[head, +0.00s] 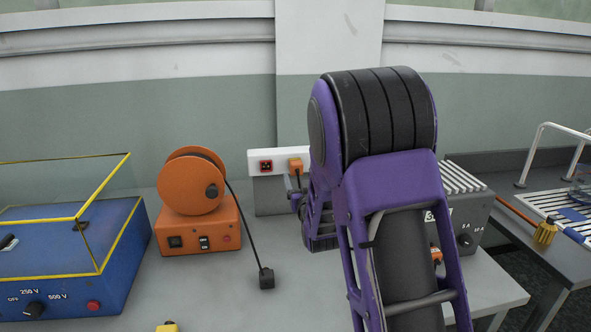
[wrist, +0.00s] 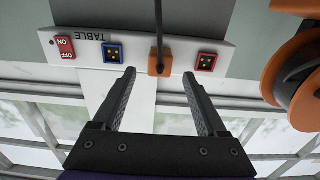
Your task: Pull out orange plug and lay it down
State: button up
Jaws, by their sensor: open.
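The orange plug (head: 296,165) sits in a white socket strip (head: 255,157) against the wall, with its dark cord hanging down. In the wrist view, which looks upside down, the orange plug (wrist: 160,63) is on the strip (wrist: 232,53) between a blue socket (wrist: 113,52) and a red socket (wrist: 206,62). My gripper (wrist: 159,73) is open, one finger on each side of the plug in the picture. Neither finger appears to touch it, and the remaining depth is hard to tell. In the head view my purple arm mostly hides the gripper and the strip's right part.
An orange cable reel (head: 197,215) stands left of the strip, its cord ending in a black plug (head: 266,278) on the bench. A blue box with a clear yellow-edged cover (head: 70,255) is farther left. A grey unit (head: 468,215) stands right. Bare bench (head: 225,290) lies in front.

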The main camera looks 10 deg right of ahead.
aim_at(297, 171)
jog(key=shift+w, duration=3.1)
grip_shut()
jog(key=shift+s, duration=0.1)
jog(key=shift+s, duration=2.9)
